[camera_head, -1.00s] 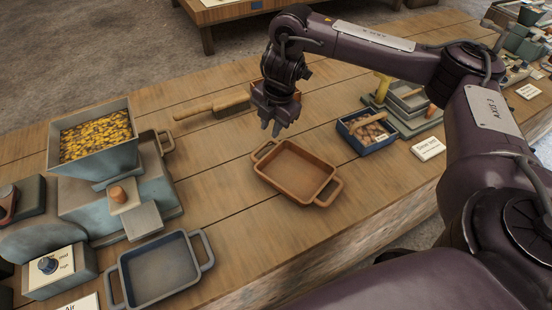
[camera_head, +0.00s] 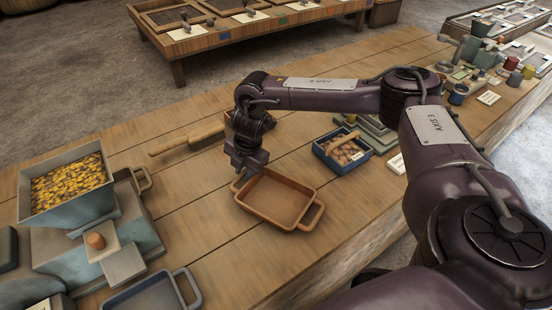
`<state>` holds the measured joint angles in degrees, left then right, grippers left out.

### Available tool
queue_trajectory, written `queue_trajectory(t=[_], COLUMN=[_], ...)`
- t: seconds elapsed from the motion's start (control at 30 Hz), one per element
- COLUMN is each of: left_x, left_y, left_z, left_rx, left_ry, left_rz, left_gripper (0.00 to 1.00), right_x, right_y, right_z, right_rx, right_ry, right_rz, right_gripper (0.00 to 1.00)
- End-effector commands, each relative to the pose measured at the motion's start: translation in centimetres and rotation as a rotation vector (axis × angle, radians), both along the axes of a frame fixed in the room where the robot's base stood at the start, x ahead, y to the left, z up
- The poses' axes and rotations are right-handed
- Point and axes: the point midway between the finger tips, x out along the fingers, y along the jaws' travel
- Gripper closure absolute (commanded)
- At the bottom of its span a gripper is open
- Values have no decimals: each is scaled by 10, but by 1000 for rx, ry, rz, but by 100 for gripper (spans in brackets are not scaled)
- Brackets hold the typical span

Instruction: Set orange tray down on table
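The orange-brown tray (camera_head: 277,201) has a handle at each end and looks empty. It rests on the wooden table (camera_head: 200,225) near the middle of the view. My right gripper (camera_head: 241,170) points down at the tray's far left end, overlapping the handle there. Its fingertips are small and dark against the handle, so I cannot tell whether they are closed on it or just beside it. My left gripper is not in view.
A hopper of yellow pieces (camera_head: 68,182) stands on a grey-blue machine at left. A blue-grey tray (camera_head: 155,293) lies at the bottom edge. A wooden-handled tool (camera_head: 188,138) lies behind, and a blue box (camera_head: 342,150) stands to the right.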

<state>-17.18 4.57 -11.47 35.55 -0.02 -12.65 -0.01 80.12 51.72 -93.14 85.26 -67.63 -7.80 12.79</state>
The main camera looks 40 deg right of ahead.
Motion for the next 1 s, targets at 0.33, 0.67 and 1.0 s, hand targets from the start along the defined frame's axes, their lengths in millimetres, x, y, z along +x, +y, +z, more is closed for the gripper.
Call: queue_trajectory(t=[0.33,0.67,1.0], left_x=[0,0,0], left_y=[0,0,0], left_z=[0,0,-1], left_rx=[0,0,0], left_ry=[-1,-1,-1], left_rz=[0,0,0], left_gripper=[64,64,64], right_x=[0,0,2], right_y=[0,0,1], right_z=[1,4,53], right_rx=[0,0,3], right_ry=[0,-1,-6], right_rz=[0,0,1], right_gripper=[100,100,100])
